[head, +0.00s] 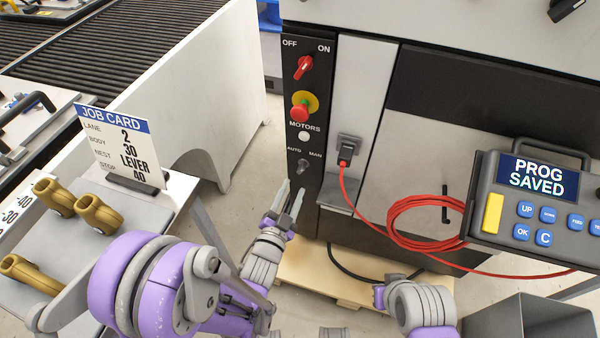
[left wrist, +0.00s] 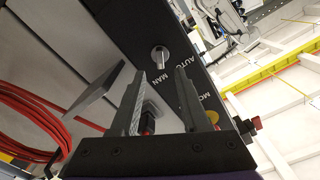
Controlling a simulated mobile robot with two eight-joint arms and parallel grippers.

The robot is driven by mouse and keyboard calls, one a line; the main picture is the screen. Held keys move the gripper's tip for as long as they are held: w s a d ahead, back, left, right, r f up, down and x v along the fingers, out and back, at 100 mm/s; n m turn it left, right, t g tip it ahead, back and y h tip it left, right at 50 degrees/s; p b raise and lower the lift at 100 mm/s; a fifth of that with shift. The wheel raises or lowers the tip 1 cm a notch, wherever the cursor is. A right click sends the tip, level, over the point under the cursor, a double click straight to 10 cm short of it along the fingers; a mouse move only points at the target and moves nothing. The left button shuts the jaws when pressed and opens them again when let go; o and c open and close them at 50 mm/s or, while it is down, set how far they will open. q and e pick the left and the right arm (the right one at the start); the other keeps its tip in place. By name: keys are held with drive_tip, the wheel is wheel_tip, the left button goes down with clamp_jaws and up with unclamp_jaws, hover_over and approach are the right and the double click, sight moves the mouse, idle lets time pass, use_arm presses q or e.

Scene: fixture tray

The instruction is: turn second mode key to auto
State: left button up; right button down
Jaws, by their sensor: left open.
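The mode key (head: 302,166) is a small metal key switch low on the black control panel (head: 318,125). AUTO is printed at its upper left and MAN at its upper right. Its grip tilts up to the right, seemingly toward MAN. It is the only mode key I can make out. My left gripper (head: 292,190) is open and empty, just below the key and apart from it. In the left wrist view the key (left wrist: 160,58) shows just beyond and between the two fingertips (left wrist: 160,75). My right gripper is not visible; only part of that arm shows.
Above the key sit a red OFF/ON switch (head: 304,67), a red stop button (head: 301,108) and a white MOTORS button (head: 304,136). A red cable (head: 400,228) is plugged in at right. A pendant (head: 540,200) reads PROG SAVED. The job card (head: 118,150) stands at left.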

sight(300, 172)
use_arm(q)
drive_tip(key=x, duration=0.7)
drive_tip(key=shift+f, duration=0.1)
clamp_jaws()
